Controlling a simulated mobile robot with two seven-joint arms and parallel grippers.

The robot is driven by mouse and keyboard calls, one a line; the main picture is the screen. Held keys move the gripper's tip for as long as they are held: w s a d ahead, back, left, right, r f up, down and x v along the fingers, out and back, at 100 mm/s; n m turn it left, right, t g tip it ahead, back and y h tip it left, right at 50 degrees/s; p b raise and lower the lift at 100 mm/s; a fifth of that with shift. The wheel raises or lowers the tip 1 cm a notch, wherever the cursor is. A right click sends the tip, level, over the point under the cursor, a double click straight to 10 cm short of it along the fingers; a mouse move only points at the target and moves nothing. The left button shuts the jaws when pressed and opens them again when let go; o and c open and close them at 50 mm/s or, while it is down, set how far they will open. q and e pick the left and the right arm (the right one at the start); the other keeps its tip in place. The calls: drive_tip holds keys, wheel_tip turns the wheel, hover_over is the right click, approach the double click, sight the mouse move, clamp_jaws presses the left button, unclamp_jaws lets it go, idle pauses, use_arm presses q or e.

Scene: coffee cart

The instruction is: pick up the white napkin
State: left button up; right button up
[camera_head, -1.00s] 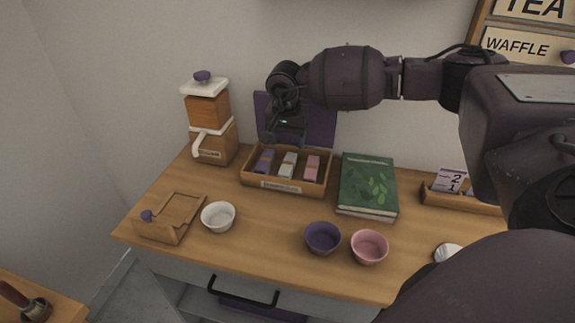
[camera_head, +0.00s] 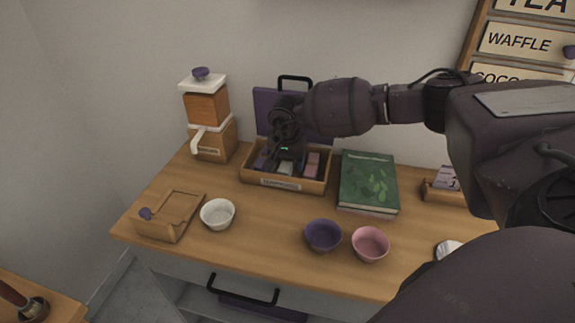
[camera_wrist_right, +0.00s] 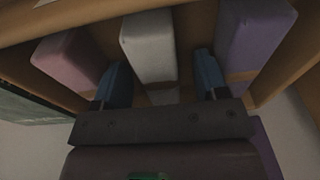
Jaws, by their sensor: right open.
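The white napkin (camera_wrist_right: 148,45) is a rolled or folded bundle in the middle of a wooden napkin box (camera_head: 285,184). A purple napkin (camera_wrist_right: 252,38) and a pink napkin (camera_wrist_right: 70,60) lie on either side of it. My right gripper (camera_wrist_right: 161,82) is open, with one blue fingertip on each side of the white napkin's near end. I cannot tell if the fingers touch it. In the head view the right gripper (camera_head: 287,163) is down at the box and hides most of the white napkin and part of the purple one. My left gripper is not in view.
A green book (camera_head: 367,183) lies right of the box, and a wooden grinder (camera_head: 211,125) stands left. A purple panel with a black handle (camera_head: 294,79) is behind. White (camera_head: 218,214), purple (camera_head: 323,236) and pink (camera_head: 370,244) bowls stand in front.

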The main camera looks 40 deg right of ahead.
drive_tip(key=shift+c, duration=0.2)
drive_tip(key=c, duration=1)
drive_tip(key=shift+r, duration=0.1)
